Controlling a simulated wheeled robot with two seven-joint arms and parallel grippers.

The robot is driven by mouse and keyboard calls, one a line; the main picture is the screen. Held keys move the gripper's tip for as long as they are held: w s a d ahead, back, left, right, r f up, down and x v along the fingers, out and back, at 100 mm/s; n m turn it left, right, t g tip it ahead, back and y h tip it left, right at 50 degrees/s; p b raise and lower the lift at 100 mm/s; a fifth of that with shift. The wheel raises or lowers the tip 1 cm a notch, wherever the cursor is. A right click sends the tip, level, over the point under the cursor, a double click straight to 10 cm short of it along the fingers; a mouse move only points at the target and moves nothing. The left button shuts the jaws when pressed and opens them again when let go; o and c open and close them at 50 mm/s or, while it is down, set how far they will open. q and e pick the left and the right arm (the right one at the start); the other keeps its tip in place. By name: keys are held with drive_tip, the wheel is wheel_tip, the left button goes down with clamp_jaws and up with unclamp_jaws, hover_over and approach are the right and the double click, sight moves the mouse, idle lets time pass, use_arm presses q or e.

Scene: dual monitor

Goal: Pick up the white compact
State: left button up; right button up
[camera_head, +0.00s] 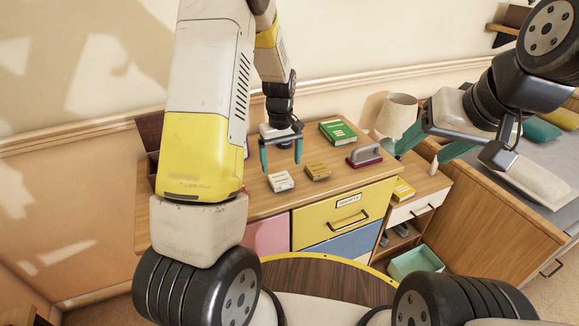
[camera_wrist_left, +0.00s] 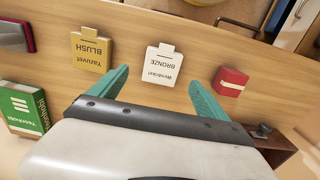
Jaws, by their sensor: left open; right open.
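The white compact (camera_head: 281,181), labelled "BRONZE" in the left wrist view (camera_wrist_left: 161,66), lies flat on the wooden dresser top (camera_head: 268,204) near its front edge. My left gripper (camera_head: 281,166) is open and empty above the dresser, just behind the compact in the head view. In the left wrist view its teal fingers (camera_wrist_left: 158,78) are spread, with the compact in line with the gap between them. I cannot tell the exact height of the fingers above the top. My right gripper (camera_head: 414,156) is open and empty, near the lamp and the nightstand.
A tan "BLUSH" compact (camera_head: 317,171) lies right of the white one. A red-and-grey item (camera_head: 364,155) and a green book (camera_head: 337,132) are further right and back. A small red box (camera_wrist_left: 231,81) shows in the wrist view. A lamp (camera_head: 397,115) stands behind my right gripper.

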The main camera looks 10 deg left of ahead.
sight(281, 178)
use_arm(q)
wheel_tip(281, 178, down, 6)
drive_tip(key=shift+a, duration=0.15)
drive_tip(key=c, duration=1.5)
drive_tip(key=shift+r, duration=0.1)
